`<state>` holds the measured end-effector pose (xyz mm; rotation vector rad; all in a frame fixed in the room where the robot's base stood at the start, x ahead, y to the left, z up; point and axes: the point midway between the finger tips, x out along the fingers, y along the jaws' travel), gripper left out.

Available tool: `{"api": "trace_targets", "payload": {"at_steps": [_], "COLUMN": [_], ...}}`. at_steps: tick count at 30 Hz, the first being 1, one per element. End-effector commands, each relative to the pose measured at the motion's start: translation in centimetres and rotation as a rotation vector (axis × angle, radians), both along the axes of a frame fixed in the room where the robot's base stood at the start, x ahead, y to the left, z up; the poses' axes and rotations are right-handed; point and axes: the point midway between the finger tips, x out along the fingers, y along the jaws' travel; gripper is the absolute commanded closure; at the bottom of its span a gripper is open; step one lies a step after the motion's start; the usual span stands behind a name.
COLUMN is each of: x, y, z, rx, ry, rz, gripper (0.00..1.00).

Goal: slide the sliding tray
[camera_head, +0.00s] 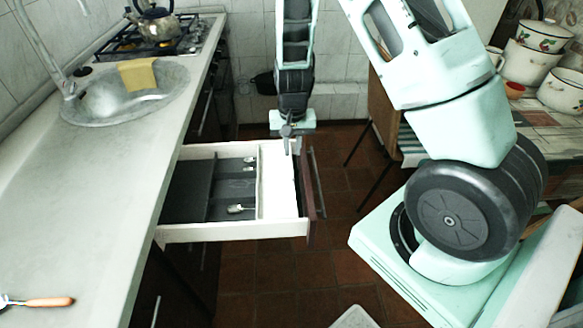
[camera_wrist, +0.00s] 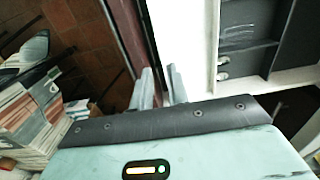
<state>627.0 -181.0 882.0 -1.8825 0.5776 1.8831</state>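The sliding tray looks to be the white panel (camera_head: 278,180) at the front end of the pulled-out drawer (camera_head: 235,232). It is beside dark compartments (camera_head: 205,190) that hold a few small metal utensils (camera_head: 236,209). In the wrist view the white panel (camera_wrist: 185,35) lies right of the dark drawer front (camera_wrist: 127,35). My gripper (camera_head: 290,140) points down at the far side of the drawer, by the white panel. In the wrist view its two fingers (camera_wrist: 162,85) stand a little apart near the panel's left edge. I cannot tell whether they touch it.
The counter (camera_head: 95,190) with a sink (camera_head: 125,95) and a stove with a kettle (camera_head: 155,22) runs along the left. A table with enamel pots (camera_head: 530,60) stands at the right.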

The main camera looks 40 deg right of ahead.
Motion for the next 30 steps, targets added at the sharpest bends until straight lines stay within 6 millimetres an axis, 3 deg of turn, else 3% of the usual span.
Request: {"api": "trace_targets", "payload": {"at_steps": [6, 12, 26, 28, 30], "x": [-0.1, 0.0, 0.0, 0.0, 0.0], "y": [0.0, 0.0, 0.0, 0.0, 0.0], "z": [-4.5, -7.2, -8.4, -8.3, -8.3], "rx": [0.001, 0.000, 0.000, 0.001, 0.001], "ry": [0.004, 0.002, -0.001, -0.001, -0.001], "rz": [-0.002, 0.000, 0.000, 0.001, 0.001], "gripper": [0.84, 0.84, 0.84, 1.00, 1.00]}}
